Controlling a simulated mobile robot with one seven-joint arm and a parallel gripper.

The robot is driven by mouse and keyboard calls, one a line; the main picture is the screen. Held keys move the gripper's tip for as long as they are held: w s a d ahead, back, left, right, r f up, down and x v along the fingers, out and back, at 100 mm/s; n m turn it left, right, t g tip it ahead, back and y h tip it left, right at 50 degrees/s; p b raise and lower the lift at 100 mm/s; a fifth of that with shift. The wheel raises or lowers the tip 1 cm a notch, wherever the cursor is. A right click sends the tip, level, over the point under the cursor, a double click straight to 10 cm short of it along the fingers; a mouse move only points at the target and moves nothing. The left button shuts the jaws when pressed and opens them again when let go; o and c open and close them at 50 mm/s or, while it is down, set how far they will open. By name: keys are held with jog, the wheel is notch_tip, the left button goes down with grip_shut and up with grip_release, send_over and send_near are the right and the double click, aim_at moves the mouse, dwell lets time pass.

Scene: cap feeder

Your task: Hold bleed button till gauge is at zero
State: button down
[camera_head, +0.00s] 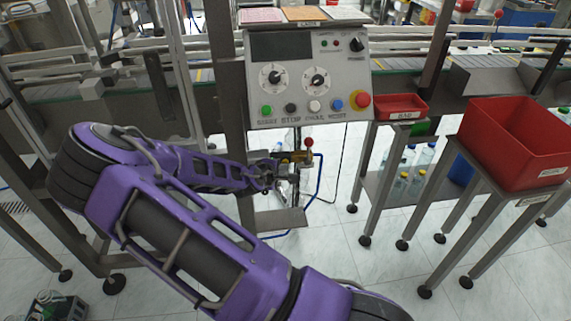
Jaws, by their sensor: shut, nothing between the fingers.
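My purple arm reaches across the picture to my gripper (269,178), which is small and shut with nothing in it. It is at the left side of a small air unit (294,160) below the control panel. The unit has brass-coloured parts, a red ball-topped lever (309,143) and blue tubing. I cannot make out the gauge face, its needle or the bleed button at this size. My gripper partly overlaps the unit's lower left, and I cannot tell whether the fingertips touch it.
The control panel (346,75) has dials, coloured buttons and a red emergency stop. A dark post (230,90) stands close left of the unit. A small red tray (401,104) and a large red bin (500,150) stand on stands at right. The conveyor runs behind.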

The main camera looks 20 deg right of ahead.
jog(key=shift+s+a+p, duration=0.25)
jog(key=shift+s+p, duration=0.05)
jog(key=shift+s, duration=0.45)
jog(key=shift+s, duration=0.1)
jog(key=s, duration=0.2)
jog(key=s+a+p, duration=0.1)
jog(key=s, duration=0.1)
jog(key=shift+s+a, duration=0.2)
jog(key=shift+s, duration=0.1)
dwell(0.4)
